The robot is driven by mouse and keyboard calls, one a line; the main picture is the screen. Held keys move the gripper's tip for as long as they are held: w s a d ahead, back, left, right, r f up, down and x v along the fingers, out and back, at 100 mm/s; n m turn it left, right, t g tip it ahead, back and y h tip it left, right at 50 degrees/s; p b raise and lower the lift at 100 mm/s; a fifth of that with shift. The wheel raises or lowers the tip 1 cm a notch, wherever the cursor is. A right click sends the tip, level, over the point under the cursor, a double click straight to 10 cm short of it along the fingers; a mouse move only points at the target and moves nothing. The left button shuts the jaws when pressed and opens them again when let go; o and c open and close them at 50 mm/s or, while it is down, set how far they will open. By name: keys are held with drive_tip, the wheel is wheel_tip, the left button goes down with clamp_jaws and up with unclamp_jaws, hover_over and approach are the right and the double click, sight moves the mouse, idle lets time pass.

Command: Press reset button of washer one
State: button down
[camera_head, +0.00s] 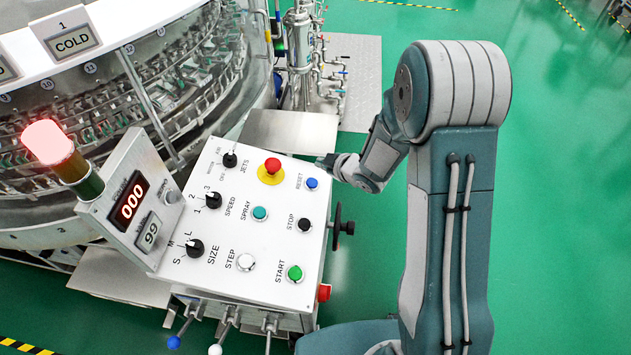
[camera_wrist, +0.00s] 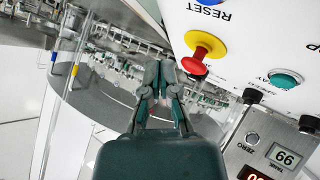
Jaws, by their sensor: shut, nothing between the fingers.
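The blue reset button (camera_head: 312,183), labelled RESET, is at the upper right of the white control panel (camera_head: 280,245), right of the red emergency knob (camera_head: 272,166) on its yellow base. In the wrist view the blue button (camera_wrist: 211,2) is cut off by the top edge, and the red knob (camera_wrist: 196,62) is just right of my fingers. My gripper (camera_head: 324,162) is near the panel's upper right edge, close to the reset button. In the wrist view my gripper (camera_wrist: 160,72) has its fingers together and empty. I cannot tell whether it touches the panel.
Other controls include a teal spray button (camera_head: 260,213), a black stop button (camera_head: 304,224) and a green start button (camera_head: 294,273). A black handwheel (camera_head: 339,228) sticks out on the panel's right. The rotary washer (camera_head: 95,115) fills the left. Green floor (camera_head: 570,200) is open at right.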

sight(311, 178)
drive_tip(key=f, duration=0.4)
drive_tip(key=shift+w+a+f, duration=0.1)
drive_tip(key=shift+a+f, duration=0.05)
drive_tip(key=shift+a, duration=0.2)
drive_tip(key=shift+a+f, duration=0.3)
drive_tip(key=shift+f, duration=0.5)
idle(0.4)
drive_tip(key=shift+w+a+f, duration=0.1)
drive_tip(key=shift+w+f, duration=0.05)
drive_tip(key=shift+f, duration=0.3)
drive_tip(key=shift+a+f, duration=0.1)
drive_tip(key=shift+f, duration=0.35)
idle(0.8)
drive_tip(key=shift+r, duration=0.1)
drive_tip(key=shift+d+r, duration=0.25)
drive_tip(key=shift+r, duration=0.45)
